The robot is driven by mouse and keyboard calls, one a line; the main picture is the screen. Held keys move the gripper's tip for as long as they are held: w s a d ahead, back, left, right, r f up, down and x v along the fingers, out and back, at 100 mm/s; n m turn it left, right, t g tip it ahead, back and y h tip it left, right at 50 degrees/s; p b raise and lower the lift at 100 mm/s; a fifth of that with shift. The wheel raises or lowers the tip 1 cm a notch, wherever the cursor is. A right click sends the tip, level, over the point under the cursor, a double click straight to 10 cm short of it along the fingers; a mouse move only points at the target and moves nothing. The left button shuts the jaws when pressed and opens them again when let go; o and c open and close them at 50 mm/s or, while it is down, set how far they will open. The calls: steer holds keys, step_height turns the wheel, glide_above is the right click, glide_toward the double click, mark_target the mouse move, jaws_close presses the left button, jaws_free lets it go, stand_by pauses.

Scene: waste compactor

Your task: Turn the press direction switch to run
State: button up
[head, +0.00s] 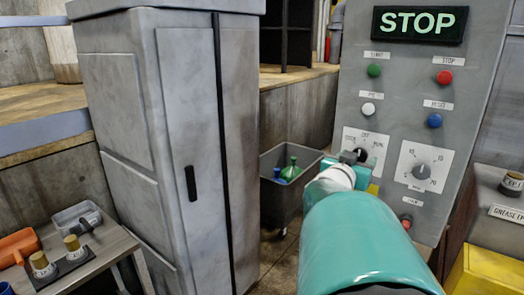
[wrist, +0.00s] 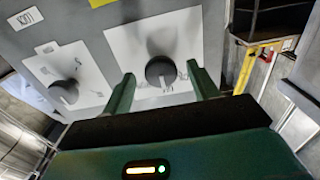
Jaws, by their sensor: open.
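The press direction switch is a dark round knob (head: 360,154) on a white plate on the grey control panel (head: 350,95). The word at the plate's top reads like OFF. In the wrist view the panel appears upside down, and the knob (wrist: 161,71) lies between my fingertips. My gripper (wrist: 160,85) is open, one green finger on each side of the knob. I cannot tell if either finger touches it. The knob's pale pointer faces the plate's middle top label. In the head view my gripper (head: 353,160) partly covers the switch plate.
A lit display (head: 420,24) reads STOP. A numbered dial (head: 418,171) sits right of the switch, with green (head: 374,70), red (head: 443,77), white (head: 368,109) and blue (head: 434,120) buttons above. A grey cabinet (head: 190,150) and a bin (head: 290,190) with bottles stand left.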

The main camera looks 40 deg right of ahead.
steer(key=shift+a+r, duration=0.15)
steer(key=shift+a, duration=0.05)
steer(key=shift+d, duration=0.45)
steer(key=shift+a, duration=0.25)
steer(key=shift+d, duration=0.1)
steer(key=shift+c, duration=1.4)
steer(key=c, duration=0.7)
